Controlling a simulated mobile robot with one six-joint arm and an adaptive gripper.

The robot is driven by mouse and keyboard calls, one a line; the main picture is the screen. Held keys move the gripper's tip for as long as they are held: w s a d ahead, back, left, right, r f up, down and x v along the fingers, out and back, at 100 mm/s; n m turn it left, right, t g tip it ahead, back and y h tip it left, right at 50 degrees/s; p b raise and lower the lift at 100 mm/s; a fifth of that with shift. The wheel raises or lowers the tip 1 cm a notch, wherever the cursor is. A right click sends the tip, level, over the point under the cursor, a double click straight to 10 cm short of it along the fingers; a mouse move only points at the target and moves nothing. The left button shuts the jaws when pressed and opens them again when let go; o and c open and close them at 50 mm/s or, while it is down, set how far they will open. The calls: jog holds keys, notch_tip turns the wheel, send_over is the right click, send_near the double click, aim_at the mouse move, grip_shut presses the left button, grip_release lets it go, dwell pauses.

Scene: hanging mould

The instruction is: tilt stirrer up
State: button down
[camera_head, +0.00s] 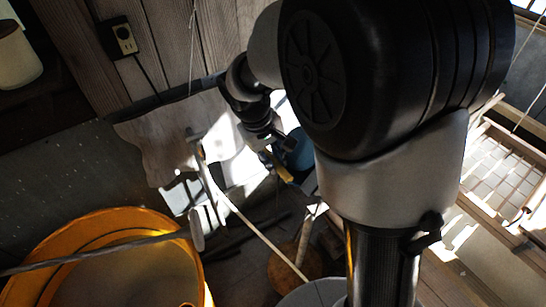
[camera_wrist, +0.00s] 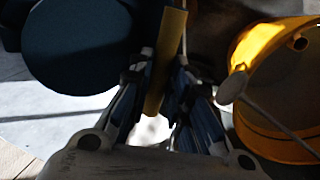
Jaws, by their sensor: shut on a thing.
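In the wrist view, a flat yellow bar (camera_wrist: 172,45), which appears to be the stirrer, stands between the fingers of my gripper (camera_wrist: 161,78). The fingers are shut on it. In the head view, my gripper (camera_head: 272,148) is small and partly in shadow behind my arm. A short yellow piece (camera_head: 279,170) of the bar shows below it, slanting down to the right. Its lower end is unclear.
An orange tub (camera_head: 120,218) stands at lower left, also at right in the wrist view (camera_wrist: 270,140). A rod with a round end (camera_head: 197,229) crosses its rim. A dark blue round thing (camera_head: 299,150) is close beside my gripper, also in the wrist view (camera_wrist: 80,45). A wooden frame (camera_head: 500,180) lies right.

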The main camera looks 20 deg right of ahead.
jog(key=s+a+f+t+h+b, duration=0.1)
jog(key=a+f+h+b, duration=0.3)
jog(key=f+b, duration=0.7)
jog(key=shift+s+a+b, duration=0.7)
jog(key=shift+a+b, duration=0.35)
jog(key=shift+b, duration=0.1)
jog(key=shift+f, duration=0.15)
jog(key=c, duration=1.8)
grip_release()
jog(key=o, duration=0.3)
jog(key=shift+w+a, duration=0.1)
